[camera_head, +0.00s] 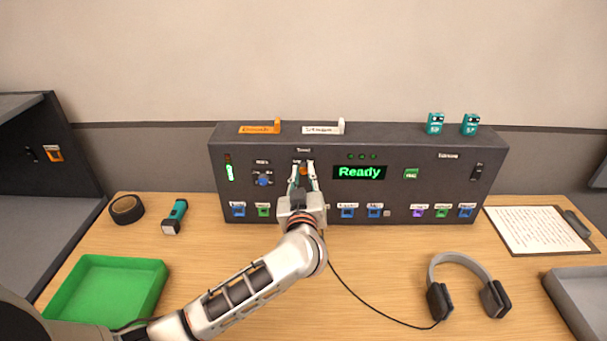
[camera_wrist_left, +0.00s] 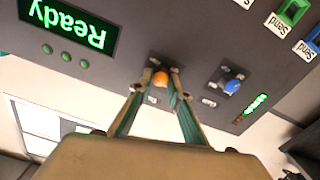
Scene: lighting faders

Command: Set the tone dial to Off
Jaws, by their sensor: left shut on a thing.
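The dark control panel (camera_head: 400,202) stands at the back of the table. An orange knob (camera_head: 303,171) sits on it, left of the green "Ready" display (camera_head: 359,172); the knob also shows in the wrist view (camera_wrist_left: 159,79). My left gripper (camera_head: 303,178) is at the orange knob, its fingertips (camera_wrist_left: 162,84) on either side of it and shut on it. A blue knob (camera_head: 264,180) is to the left of it, and it also shows in the wrist view (camera_wrist_left: 232,87). The small labels around both knobs are too small to read. My right gripper is not in view.
Colored fader blocks (camera_head: 347,212) line the panel's lower edge. A green tray (camera_head: 105,287), a tape roll (camera_head: 126,209) and a flashlight (camera_head: 175,216) are at left. Headphones (camera_head: 466,285) with a cable and a clipboard (camera_head: 541,230) are at right. Two teal figures (camera_head: 435,124) stand on top.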

